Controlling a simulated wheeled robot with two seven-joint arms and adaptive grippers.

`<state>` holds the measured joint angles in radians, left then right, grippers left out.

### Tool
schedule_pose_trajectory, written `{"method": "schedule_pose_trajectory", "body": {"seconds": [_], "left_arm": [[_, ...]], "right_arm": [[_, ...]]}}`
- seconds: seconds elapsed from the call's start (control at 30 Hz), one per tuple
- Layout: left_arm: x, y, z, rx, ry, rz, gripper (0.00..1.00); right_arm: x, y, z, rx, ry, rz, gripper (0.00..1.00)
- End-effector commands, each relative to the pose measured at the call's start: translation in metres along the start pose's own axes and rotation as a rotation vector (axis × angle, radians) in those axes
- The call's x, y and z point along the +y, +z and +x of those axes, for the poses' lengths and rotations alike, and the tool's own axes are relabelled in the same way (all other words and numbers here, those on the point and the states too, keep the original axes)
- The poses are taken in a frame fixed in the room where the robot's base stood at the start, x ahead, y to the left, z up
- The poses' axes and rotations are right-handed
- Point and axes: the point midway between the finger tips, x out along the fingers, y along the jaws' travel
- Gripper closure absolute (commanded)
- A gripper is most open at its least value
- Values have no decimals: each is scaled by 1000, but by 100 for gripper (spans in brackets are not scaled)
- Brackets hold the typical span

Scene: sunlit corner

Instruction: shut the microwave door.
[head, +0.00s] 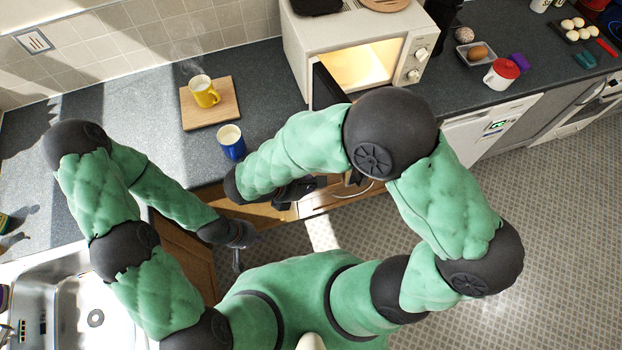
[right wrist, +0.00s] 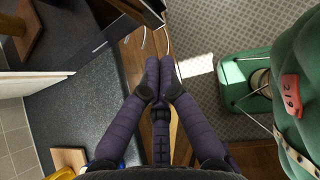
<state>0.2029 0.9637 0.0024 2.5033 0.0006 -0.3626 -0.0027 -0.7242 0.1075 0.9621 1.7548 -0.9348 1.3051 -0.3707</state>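The cream microwave (head: 299,48) stands on the back counter with its lit interior in view. Its dark door (head: 325,92) stands open, swung out toward the front on the left side; my right arm hides its lower part. My right gripper (head: 318,182) is low in front of the counter, below the door and partly hidden by my arm. In the right wrist view its fingers (right wrist: 160,64) are together at the tips with nothing seen between them. My left gripper (head: 238,258) hangs near my body in front of the counter, away from the microwave; its fingers are too small to judge.
A wooden board (head: 222,108) with a yellow mug (head: 204,92) and a blue cup (head: 231,142) are left of the door. A red-lidded white container (head: 502,73) is right of the microwave. The sink (head: 95,290) is at lower left. The floor (head: 560,220) at right is clear.

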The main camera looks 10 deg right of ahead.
Motion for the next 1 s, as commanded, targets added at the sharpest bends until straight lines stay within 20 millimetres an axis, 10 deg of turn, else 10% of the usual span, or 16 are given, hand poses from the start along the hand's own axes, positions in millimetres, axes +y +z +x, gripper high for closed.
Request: {"method": "schedule_pose_trajectory", "body": {"seconds": [0.4, 1.0], "left_arm": [[0, 0, 1, 0, 0, 0, 100], [0, 0, 0, 0, 0, 0, 100]], "right_arm": [[-1, 15, 66, 1, -3, 3, 100], [0, 28, 80, 1, 0, -1, 100]]}}
